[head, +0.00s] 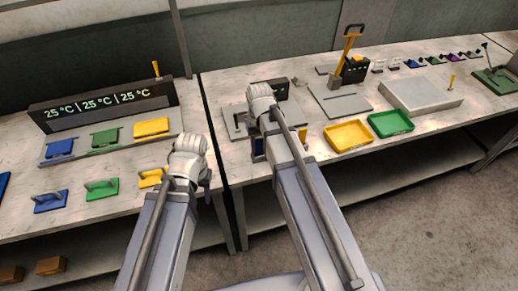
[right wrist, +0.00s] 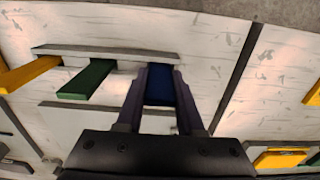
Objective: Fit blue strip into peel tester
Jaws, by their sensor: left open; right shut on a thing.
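The blue strip (right wrist: 160,92) lies between the two dark fingers of my right gripper (right wrist: 159,78) in the right wrist view. The gripper is shut on it. The strip's far end is at the pale rack bar (right wrist: 105,52), beside a green strip (right wrist: 84,80) and a yellow strip (right wrist: 30,75). My left gripper (head: 207,184) is open and empty at the left table's right edge. I cannot tell for sure which device is the peel tester.
Behind my right wrist is a grey plate (head: 235,122) with a dark box (head: 276,88). A yellow-handled device (head: 350,58), a yellow tray (head: 348,136) and a green tray (head: 391,123) stand to the right. The left table holds a temperature display (head: 104,103) and coloured handled blocks. A gap separates the tables.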

